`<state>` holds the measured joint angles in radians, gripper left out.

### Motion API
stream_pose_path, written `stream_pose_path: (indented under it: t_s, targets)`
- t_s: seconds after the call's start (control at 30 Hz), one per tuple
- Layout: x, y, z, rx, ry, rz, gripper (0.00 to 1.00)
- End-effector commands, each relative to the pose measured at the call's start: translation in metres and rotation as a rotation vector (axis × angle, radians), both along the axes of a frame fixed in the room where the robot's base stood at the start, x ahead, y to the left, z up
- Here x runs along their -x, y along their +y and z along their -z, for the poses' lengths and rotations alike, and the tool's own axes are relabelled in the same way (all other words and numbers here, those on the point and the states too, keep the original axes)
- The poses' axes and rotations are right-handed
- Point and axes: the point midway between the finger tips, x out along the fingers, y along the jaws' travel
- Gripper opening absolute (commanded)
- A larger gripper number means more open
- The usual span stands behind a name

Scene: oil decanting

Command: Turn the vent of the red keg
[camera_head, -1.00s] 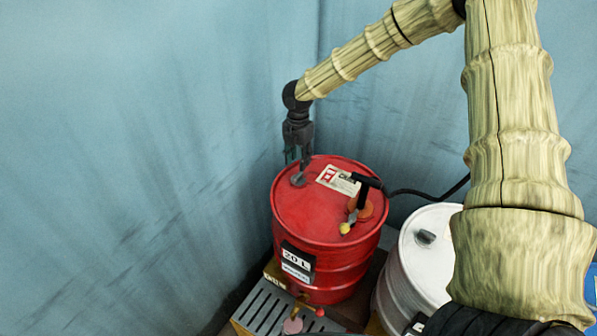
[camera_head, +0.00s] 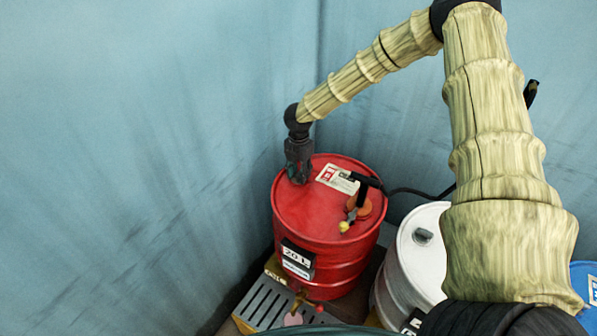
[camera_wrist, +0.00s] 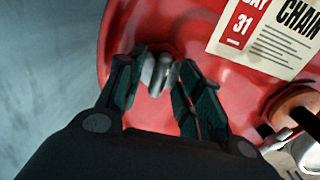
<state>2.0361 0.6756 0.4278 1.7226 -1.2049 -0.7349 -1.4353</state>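The red keg (camera_head: 310,222) stands upright, with a white label on its lid and a "20 L" plate on its side. Its grey metal vent (camera_wrist: 160,74) sits near the left edge of the lid. My gripper (camera_head: 299,180) is down at the lid, over the vent, and mostly hides it in the head view. In the wrist view the two fingertips of my gripper (camera_wrist: 159,66) stand on either side of the vent, very close to it. I cannot tell whether they press on it.
A black-handled fitting (camera_head: 358,205) with an orange base and yellow tip stands on the lid's right side. A white drum (camera_head: 412,270) stands close on the right, a blue one (camera_head: 585,285) beyond. A slatted grey tray (camera_head: 262,302) lies in front. Blue walls close off the back and left.

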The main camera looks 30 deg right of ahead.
Motion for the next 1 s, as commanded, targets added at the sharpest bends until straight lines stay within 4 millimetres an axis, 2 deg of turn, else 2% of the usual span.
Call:
stream_pose_path:
  t_s: [0.1,0.3,0.67,1.0]
  targets:
    - [-0.0001,-0.0001,-0.0001,0.000,0.000,0.000,0.36]
    - [-0.0001,-0.0002,-0.0002,0.000,0.000,0.000,0.00]
    - [-0.0002,-0.0007,-0.0002,0.002,0.000,0.025,0.00]
    - [-0.0008,-0.0006,0.0008,0.004,-0.001,0.224,0.00]
